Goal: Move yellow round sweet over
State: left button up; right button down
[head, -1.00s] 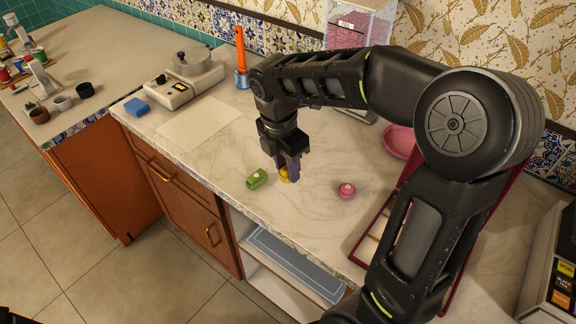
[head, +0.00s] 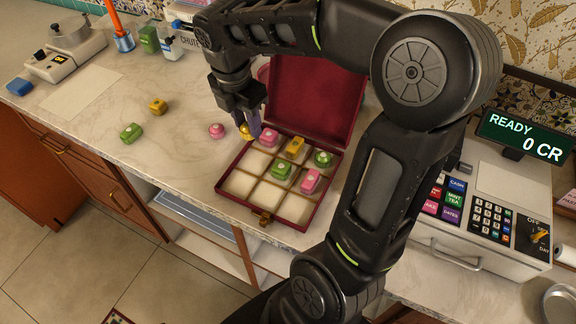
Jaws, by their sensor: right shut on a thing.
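My right gripper (head: 249,128) is shut on the yellow round sweet (head: 245,132), which shows partly between the fingertips. It is beside the back left corner of the open dark red box (head: 226,193); the sweet's exact height is hard to tell. The box has a grid of pale compartments and its lid (head: 312,105) stands open behind. In it are a pink sweet (head: 269,138), a yellow sweet (head: 295,148), a green round sweet (head: 323,159), a green sweet (head: 281,170) and a pink sweet (head: 310,181). The left and front compartments look empty. My left gripper is not in view.
A pink round sweet (head: 217,131), a green sweet (head: 131,133) and a yellow sweet (head: 157,106) lie on the counter left of the box. A cash register (head: 470,215) stands at the right. A scale (head: 65,60) and a pale sheet (head: 82,92) are at the left.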

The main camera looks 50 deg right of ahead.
jog(key=shift+s+d, duration=0.1)
jog(key=shift+s, duration=0.25)
jog(key=shift+w, duration=0.25)
jog(key=shift+s+f, duration=0.15)
jog(key=shift+f, duration=0.25)
send_over(255, 162)
jog(key=shift+f, duration=2.75)
jog(key=shift+f, duration=1.85)
jog(key=shift+f, duration=0.1)
jog(key=c, duration=1.3)
grip_release()
